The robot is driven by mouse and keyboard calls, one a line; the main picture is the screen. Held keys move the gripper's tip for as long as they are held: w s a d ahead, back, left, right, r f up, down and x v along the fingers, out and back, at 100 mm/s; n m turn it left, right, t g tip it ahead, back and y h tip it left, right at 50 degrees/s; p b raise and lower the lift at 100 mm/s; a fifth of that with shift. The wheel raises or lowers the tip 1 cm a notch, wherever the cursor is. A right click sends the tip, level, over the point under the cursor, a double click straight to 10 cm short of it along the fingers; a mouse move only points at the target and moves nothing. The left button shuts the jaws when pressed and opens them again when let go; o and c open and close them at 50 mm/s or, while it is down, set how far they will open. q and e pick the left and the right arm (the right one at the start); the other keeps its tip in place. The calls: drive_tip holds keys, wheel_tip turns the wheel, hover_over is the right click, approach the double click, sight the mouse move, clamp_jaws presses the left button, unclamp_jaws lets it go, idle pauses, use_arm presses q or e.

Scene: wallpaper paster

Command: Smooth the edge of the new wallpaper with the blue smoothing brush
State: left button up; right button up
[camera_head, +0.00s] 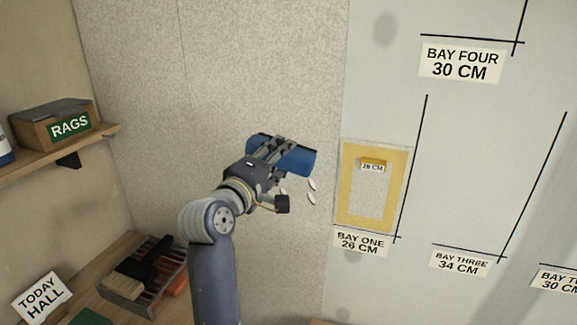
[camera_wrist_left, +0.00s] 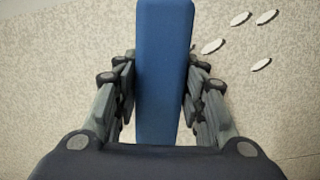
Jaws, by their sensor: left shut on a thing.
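My left gripper (camera_head: 277,152) is shut on the blue smoothing brush (camera_head: 298,160), held in front of the speckled beige wallpaper (camera_head: 265,60). In the left wrist view the brush (camera_wrist_left: 163,70) lies lengthwise between the two fingers (camera_wrist_left: 160,95), with the wallpaper behind it. I cannot tell whether the brush touches the wall. The wallpaper's right edge meets the plain grey wall (camera_head: 400,110) to the right of the brush. Several white oval marks show on the paper just right of the gripper. My right gripper is not in view.
A yellow-framed panel (camera_head: 348,210) sits on the wall right of the brush, above the "BAY ONE 26 CM" label (camera_head: 361,243). A shelf at left holds a RAGS box (camera_head: 52,126). Below, a bench carries a tray (camera_head: 178,285) with a brush and a "TODAY HALL" sign (camera_head: 42,297).

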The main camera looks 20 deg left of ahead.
use_arm(q)
drive_tip(key=shift+d+f, duration=0.5)
drive_tip(key=shift+f, duration=0.05)
drive_tip(key=c, duration=0.4)
drive_tip(key=shift+w+a+f+b, duration=0.1)
drive_tip(key=shift+w+f+b, duration=0.45)
drive_tip(key=shift+f, duration=2.85)
drive_tip(key=shift+w+f+b, duration=0.15)
drive_tip(key=shift+f+b, duration=0.75)
drive_tip(key=shift+f, duration=2.5)
drive_tip(key=shift+w+a+f+b, duration=0.1)
drive_tip(key=shift+w+f+b, duration=0.45)
drive_tip(key=shift+f, duration=2.85)
drive_tip(key=shift+s, duration=0.2)
